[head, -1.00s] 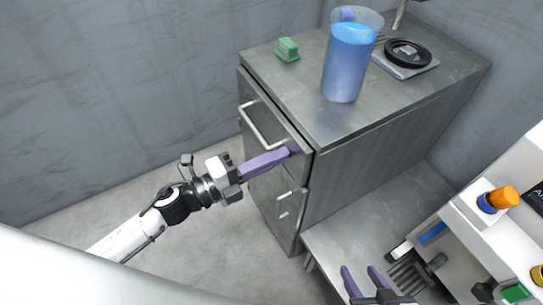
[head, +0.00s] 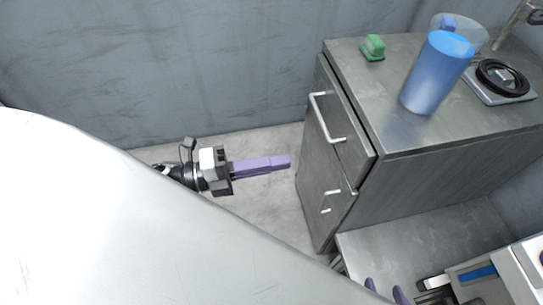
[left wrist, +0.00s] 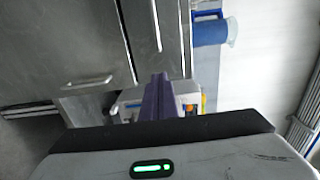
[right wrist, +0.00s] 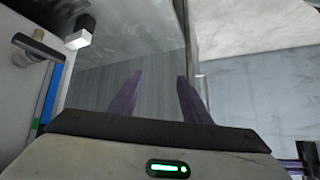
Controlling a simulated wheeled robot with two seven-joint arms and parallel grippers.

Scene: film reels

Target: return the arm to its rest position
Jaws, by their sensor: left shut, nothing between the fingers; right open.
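My left gripper (head: 288,163) has purple fingers, shut together with nothing between them. It is in the air to the left of the grey metal cabinet (head: 440,190), apart from its front. In the left wrist view its fingers (left wrist: 160,90) point along the cabinet front. My right gripper (head: 385,290) is at the bottom edge of the head view, mostly cut off. In the right wrist view its two purple fingers (right wrist: 157,100) stand apart and empty.
The cabinet has a drawer with a bar handle (head: 326,118). On top stand a green block (head: 373,47), a blue-filled pitcher (head: 432,75) and a scale with a black ring (head: 503,78). A low grey bench (head: 400,255) is on the right. Floor (head: 270,205) beside the cabinet is clear.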

